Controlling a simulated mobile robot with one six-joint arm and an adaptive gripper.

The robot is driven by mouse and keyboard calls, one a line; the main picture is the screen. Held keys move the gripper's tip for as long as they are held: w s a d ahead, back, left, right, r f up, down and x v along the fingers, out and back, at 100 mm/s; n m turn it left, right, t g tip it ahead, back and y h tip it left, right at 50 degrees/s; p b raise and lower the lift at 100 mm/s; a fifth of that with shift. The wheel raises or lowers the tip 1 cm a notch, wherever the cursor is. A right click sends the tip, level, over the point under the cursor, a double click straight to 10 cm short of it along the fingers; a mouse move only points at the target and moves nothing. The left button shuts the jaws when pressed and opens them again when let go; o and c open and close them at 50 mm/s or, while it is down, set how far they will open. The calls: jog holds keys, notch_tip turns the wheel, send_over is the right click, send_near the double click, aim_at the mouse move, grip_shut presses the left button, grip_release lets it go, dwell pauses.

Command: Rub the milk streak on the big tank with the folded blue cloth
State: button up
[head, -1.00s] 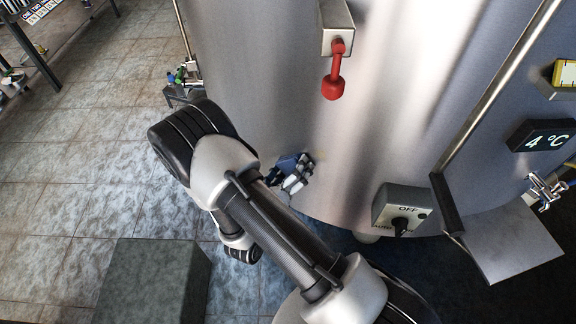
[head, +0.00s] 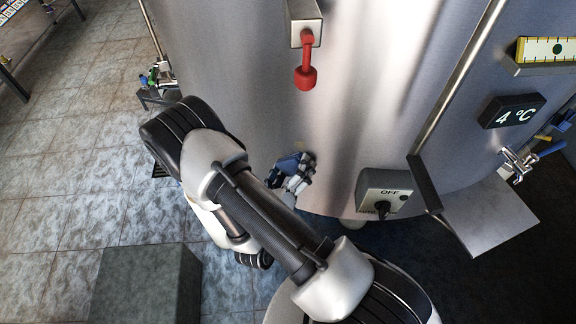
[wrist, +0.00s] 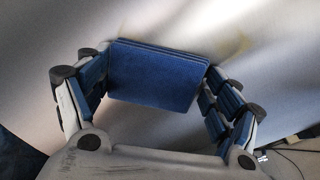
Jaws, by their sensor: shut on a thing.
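The big tank (head: 250,70) is a tall shiny steel cylinder in front of me. My gripper (head: 298,172) is at its lower wall and is shut on the folded blue cloth (wrist: 155,75), which sits between both fingers in the wrist view. In the head view the cloth (head: 287,165) is a small dark blue patch, partly hidden by my gripper. The cloth is close against the tank wall; I cannot tell for certain whether it touches. A faint yellowish milk streak (wrist: 228,54) shows on the wall around the cloth's upper right, and just above the cloth in the head view (head: 299,146).
A red-handled lever (head: 306,75) hangs on the tank above my gripper. A grey switch box (head: 384,193) marked OFF is to the right, with a steel plate (head: 485,215) beyond it. A grey block (head: 148,282) stands on the tiled floor at lower left.

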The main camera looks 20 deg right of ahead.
aim_at(273, 135)
jog(key=shift+s+d, duration=1.25)
jog(key=shift+s, duration=0.1)
jog(key=shift+r+p, duration=1)
jog(key=shift+r, duration=0.25)
jog(key=shift+w+a, duration=1.8)
jog(key=shift+w, duration=0.25)
jog(key=shift+w+a, duration=1.8)
jog(key=shift+w, duration=0.2)
jog(key=shift+r+p, duration=1.15)
jog(key=shift+p, duration=0.05)
jog(key=shift+s+d+f, duration=0.1)
jog(key=shift+s+d, duration=1.4)
jog(key=shift+s, duration=0.1)
jog(key=shift+s+d, duration=2.15)
jog(key=shift+s, duration=0.25)
jog(key=shift+a+r+p, duration=0.1)
jog(key=shift+r+p, duration=1.05)
jog(key=shift+r, duration=0.1)
jog(key=shift+w+a+f, duration=0.1)
jog(key=shift+w+a, duration=1.1)
jog(key=shift+w, duration=0.15)
jog(key=shift+w+a, duration=1.15)
jog(key=shift+w, duration=0.2)
jog(key=shift+w+a, duration=1.25)
jog(key=shift+a, duration=0.05)
